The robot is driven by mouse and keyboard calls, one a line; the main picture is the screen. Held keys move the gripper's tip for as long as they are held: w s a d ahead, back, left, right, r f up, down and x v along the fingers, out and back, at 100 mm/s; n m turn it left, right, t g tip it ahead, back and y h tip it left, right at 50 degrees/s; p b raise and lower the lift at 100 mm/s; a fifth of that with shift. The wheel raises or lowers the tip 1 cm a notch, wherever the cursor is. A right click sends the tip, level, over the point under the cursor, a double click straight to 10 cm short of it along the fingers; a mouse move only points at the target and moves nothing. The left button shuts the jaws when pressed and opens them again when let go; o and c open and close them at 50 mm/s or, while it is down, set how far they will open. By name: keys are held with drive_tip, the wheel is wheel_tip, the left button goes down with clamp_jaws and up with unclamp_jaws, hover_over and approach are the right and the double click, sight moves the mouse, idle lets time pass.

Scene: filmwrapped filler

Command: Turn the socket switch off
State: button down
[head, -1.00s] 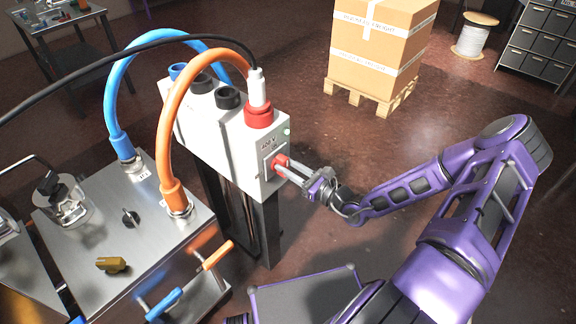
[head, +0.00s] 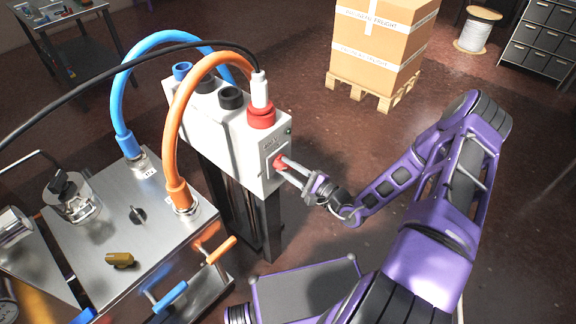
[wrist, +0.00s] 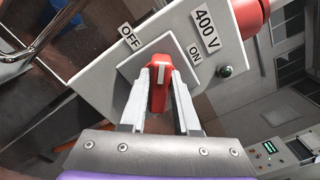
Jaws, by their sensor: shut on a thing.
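The socket box (head: 225,130) is white, with a red socket on top and a red rotary switch (wrist: 159,88) on its end face. In the wrist view the switch has a white mark and stands between the OFF label (wrist: 130,37) and the ON label (wrist: 195,53). Its exact setting is hard to tell. The lamp (wrist: 225,71) beside it is dark green and looks unlit. My gripper (wrist: 161,92) is shut on the switch, one finger on each side. In the head view my gripper (head: 284,164) partly hides the switch.
A white plug (head: 260,90) with a black cable sits in the red socket. Blue and orange hoses (head: 173,120) arch to the steel bench (head: 95,225) at left. A carton (head: 378,45) on a pallet stands behind. The floor between is clear.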

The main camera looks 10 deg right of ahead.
drive_tip(key=n, duration=0.4)
drive_tip(key=shift+s+a+f+n, duration=0.1)
drive_tip(key=shift+f+n, duration=0.15)
drive_tip(key=shift+n, duration=0.05)
drive_tip(key=shift+f+n+b, duration=0.1)
drive_tip(key=shift+n+b, duration=0.35)
drive_tip(key=shift+n, duration=0.95)
drive_tip(key=c, duration=0.6)
unclamp_jaws()
drive_tip(key=shift+c, duration=0.2)
drive_tip(key=shift+s, duration=0.1)
drive_tip(key=v, duration=1.7)
drive_tip(key=shift+n, duration=0.3)
